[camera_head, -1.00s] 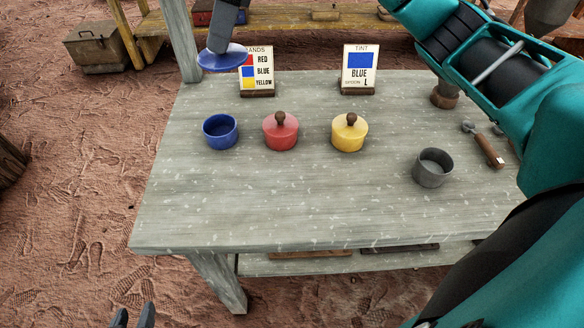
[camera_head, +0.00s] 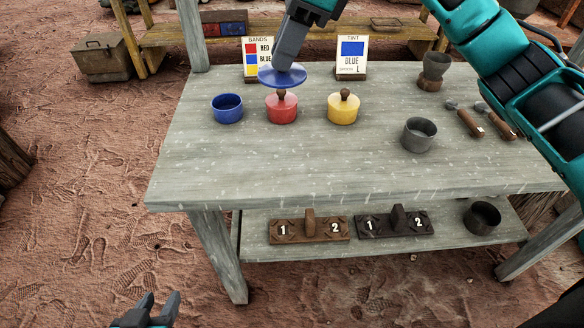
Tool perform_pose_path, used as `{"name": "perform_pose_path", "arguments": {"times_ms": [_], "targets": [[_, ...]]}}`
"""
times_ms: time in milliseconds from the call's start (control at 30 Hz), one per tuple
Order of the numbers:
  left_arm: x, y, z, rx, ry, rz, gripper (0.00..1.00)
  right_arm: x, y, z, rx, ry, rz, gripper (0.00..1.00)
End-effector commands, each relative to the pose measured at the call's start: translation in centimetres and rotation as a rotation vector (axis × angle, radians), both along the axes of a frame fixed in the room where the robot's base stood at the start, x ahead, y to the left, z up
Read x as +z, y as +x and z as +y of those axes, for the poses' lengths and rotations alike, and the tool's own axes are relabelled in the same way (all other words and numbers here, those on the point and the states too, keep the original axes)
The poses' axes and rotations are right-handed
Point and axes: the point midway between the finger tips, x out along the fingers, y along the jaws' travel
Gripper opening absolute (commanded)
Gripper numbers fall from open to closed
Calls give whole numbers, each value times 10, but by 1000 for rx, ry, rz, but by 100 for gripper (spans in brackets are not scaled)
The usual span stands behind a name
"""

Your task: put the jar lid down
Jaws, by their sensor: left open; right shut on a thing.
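The blue jar lid (camera_head: 281,76) is a shallow blue disc. My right gripper (camera_head: 286,62) is shut on it and holds it up in the air, in the picture just above the red jar's lid knob. The open blue jar (camera_head: 227,109) stands on the table without a lid, left of the lidded red jar (camera_head: 281,109). The lidded yellow jar (camera_head: 342,108) stands to the right. My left gripper (camera_head: 156,306) is open and empty at the bottom left, low in front of the table. The lid's knob is hidden in the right gripper.
Two sign cards stand behind the jars, one partly covered by the held lid; the tint card (camera_head: 352,58) reads BLUE. A grey cup (camera_head: 418,134) and wooden-handled tools (camera_head: 470,124) are at right. The grey table (camera_head: 300,172) is clear in front. Its lower shelf holds two numbered blocks (camera_head: 310,231).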

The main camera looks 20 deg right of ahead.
Motion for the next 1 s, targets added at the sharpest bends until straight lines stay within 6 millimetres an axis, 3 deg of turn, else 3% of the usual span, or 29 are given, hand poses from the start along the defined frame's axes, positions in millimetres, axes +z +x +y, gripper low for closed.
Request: {"name": "perform_pose_path", "arguments": {"times_ms": [500,867,1000], "targets": [[-11,5,-3,-4,-8,-10,43,-130,-1,0,0,0,6,0],[-18,2,-3,-4,-7,-2,43,-164,0,0,1,1,2,0],[-23,1,-3,-4,-7,1,43,-186,-1,0,0,0,5,0]]}}
